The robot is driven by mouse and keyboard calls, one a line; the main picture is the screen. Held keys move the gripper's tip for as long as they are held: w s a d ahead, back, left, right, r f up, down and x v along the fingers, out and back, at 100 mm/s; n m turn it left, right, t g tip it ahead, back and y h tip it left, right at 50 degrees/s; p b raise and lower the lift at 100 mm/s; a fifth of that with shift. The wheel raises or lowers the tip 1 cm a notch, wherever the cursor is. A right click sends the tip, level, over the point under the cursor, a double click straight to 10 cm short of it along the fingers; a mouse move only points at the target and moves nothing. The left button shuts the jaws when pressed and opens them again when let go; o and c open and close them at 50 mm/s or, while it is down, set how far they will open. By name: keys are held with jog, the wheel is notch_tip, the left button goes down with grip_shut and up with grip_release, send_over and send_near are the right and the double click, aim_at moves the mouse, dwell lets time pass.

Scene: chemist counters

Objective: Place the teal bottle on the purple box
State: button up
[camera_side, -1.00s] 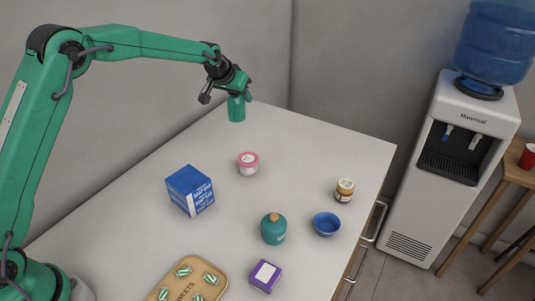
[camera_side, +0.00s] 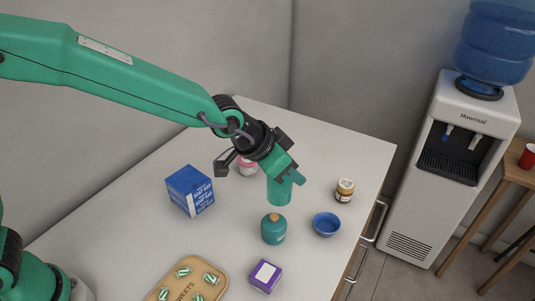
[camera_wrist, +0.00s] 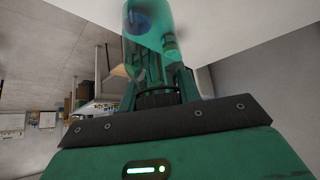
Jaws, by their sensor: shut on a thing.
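My gripper (camera_side: 283,170) is shut on the teal bottle (camera_side: 280,190) and holds it near upright in the air, above and behind a teal round jar in the side view. In the wrist view the teal bottle (camera_wrist: 150,25) looks see-through and stands between the fingers, cut off by the top edge. The purple box (camera_side: 266,276), small with a pale label on top, lies on the counter nearer the front, below and left of the held bottle in the side view. Nothing is on its top.
The teal round jar (camera_side: 274,229) with an orange cap stands between the held bottle and the purple box in the side view. A blue bowl (camera_side: 326,224), brown jar (camera_side: 344,190), blue soap box (camera_side: 189,190), sweets tray (camera_side: 187,292) and partly hidden pink jar (camera_side: 247,167) are on the counter.

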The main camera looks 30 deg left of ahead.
aim_at(276, 271)
jog(key=s+d+f+m, duration=0.1)
jog(key=s+d+f, duration=0.1)
jog(key=s, duration=0.4)
jog(key=s+d+f+m+h, duration=0.1)
jog(key=s+d+f, duration=0.1)
jog(key=s, duration=0.4)
jog(key=shift+s+d+f+m+g+h, duration=0.2)
jog(key=shift+d+f+m+g+h, duration=0.1)
jog(key=shift+f+m+g, duration=0.1)
jog(key=shift+a+f, duration=0.1)
jog(key=shift+f, duration=1.85)
jog(key=shift+f, duration=0.1)
jog(key=o, duration=1)
jog(key=shift+r, duration=0.2)
jog(key=shift+s+a+r, duration=0.2)
jog(key=shift+s+r, duration=0.05)
jog(key=shift+r, duration=0.1)
jog(key=shift+v, duration=5.45)
